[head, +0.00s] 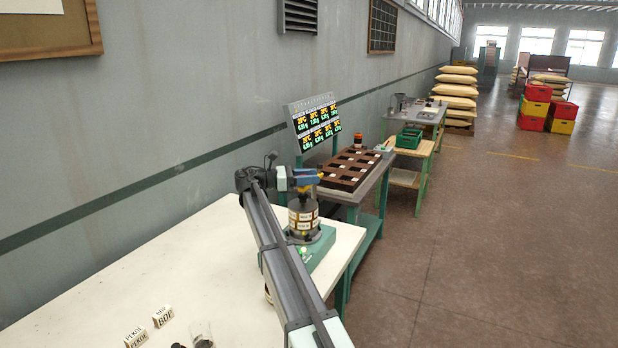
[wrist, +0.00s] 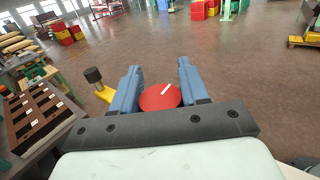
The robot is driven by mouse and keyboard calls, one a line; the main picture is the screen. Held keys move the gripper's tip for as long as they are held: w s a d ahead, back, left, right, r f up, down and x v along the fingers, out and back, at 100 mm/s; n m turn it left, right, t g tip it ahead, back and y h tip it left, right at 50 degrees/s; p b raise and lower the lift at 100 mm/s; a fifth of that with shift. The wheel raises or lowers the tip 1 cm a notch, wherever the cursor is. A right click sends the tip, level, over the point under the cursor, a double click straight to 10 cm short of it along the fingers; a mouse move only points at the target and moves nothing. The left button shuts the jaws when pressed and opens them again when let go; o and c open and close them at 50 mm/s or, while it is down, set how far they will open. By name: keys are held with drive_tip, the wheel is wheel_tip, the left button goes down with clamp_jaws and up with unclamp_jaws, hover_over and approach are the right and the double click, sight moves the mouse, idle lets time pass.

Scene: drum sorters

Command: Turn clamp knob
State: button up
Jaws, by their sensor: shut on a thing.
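The clamp knob (wrist: 158,98) is a round red disc with a white line on it, seen in the wrist view between the two blue fingers of my gripper (wrist: 159,70). My gripper is shut on the knob. In the head view my gripper (head: 306,177) is at the top of a drum (head: 303,216) with pale labels, which stands on a green base (head: 321,246). A yellow arm (wrist: 105,93) with a black grip (wrist: 93,75) sticks out to the left of the fingers. The knob is hidden in the head view.
The cream table (head: 170,265) holds small lettered blocks (head: 136,337) and a glass (head: 201,335) near the front. Behind the drum are a brown compartment tray (head: 347,169) and a display panel (head: 315,123) with lit readings. The grey wall runs along the left.

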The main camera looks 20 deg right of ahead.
drive_tip(key=shift+m+g, duration=0.5)
drive_tip(key=shift+g, duration=0.3)
drive_tip(key=shift+s+g, duration=0.1)
drive_tip(key=shift+g, duration=0.2)
drive_tip(key=o, duration=1)
drive_tip(key=shift+c, duration=0.2)
drive_tip(key=shift+a, duration=0.15)
drive_tip(key=v, duration=0.7)
drive_tip(key=shift+a+r, duration=0.1)
drive_tip(key=shift+a, duration=0.05)
